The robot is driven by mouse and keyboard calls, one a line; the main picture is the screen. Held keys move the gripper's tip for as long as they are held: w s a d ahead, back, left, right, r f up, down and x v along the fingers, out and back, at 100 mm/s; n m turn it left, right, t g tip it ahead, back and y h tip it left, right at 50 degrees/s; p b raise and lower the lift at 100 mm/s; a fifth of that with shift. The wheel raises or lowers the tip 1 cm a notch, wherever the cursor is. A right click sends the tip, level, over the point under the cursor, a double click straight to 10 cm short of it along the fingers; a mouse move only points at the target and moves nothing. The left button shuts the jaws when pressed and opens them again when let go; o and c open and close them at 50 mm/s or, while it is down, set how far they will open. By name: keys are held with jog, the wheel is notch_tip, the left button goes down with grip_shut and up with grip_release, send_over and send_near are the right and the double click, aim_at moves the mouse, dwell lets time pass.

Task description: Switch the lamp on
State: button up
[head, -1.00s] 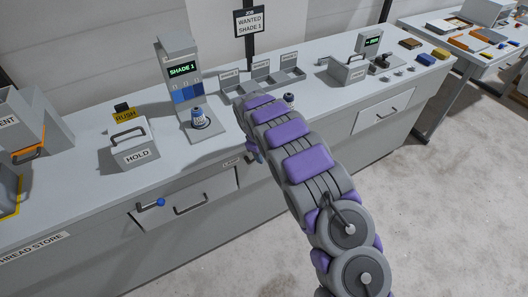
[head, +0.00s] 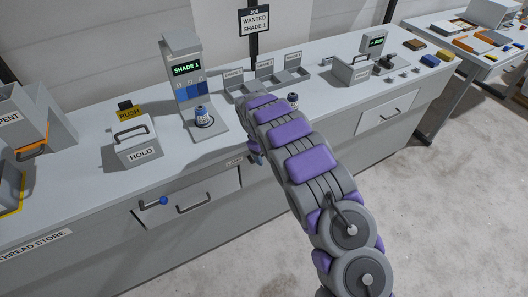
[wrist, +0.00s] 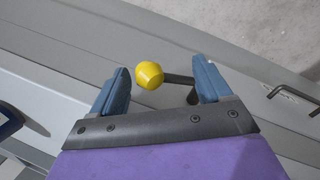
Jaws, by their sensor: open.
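In the wrist view a yellow knob (wrist: 149,75) on a short dark lever (wrist: 178,78) stands out at the counter's front edge. My gripper (wrist: 162,82) is open, with its blue fingers on either side of the knob. The knob looks nearer the left finger, with a gap visible on both sides; I cannot tell its depth against the fingertips. In the head view my gripper (head: 256,152) is mostly behind my arm at the counter's front edge, and the knob is hidden there. A small label (head: 234,161), seemingly reading LAMP, is beside it. I cannot make out the lamp itself.
A blue-knobbed lever (head: 163,200) and a drawer handle (head: 194,203) stick out of the front to the left. On the counter stand a shade display (head: 187,67) with a spool (head: 202,117), a HOLD box (head: 138,145) and open bins (head: 265,70). The floor at right is clear.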

jog(key=shift+d+r, duration=0.1)
jog(key=shift+r, duration=0.05)
jog(key=p+v, duration=0.3)
jog(key=v, duration=1.4)
jog(key=s+d+r+m+g, duration=0.1)
jog(key=s+d+r+m, duration=0.3)
jog(key=s+d+r, duration=0.45)
jog(key=s+d+r+m+g, duration=0.1)
jog(key=s+d+r+m, duration=0.3)
jog(key=s+d, duration=0.65)
jog(key=s+d+m+y, duration=0.1)
jog(key=s+d+m, duration=0.1)
jog(key=s, duration=1.2)
jog(key=s+d+f+m+g+y, duration=0.1)
jog(key=s+m, duration=0.1)
jog(key=s, duration=1.3)
jog(key=shift+d, duration=0.4)
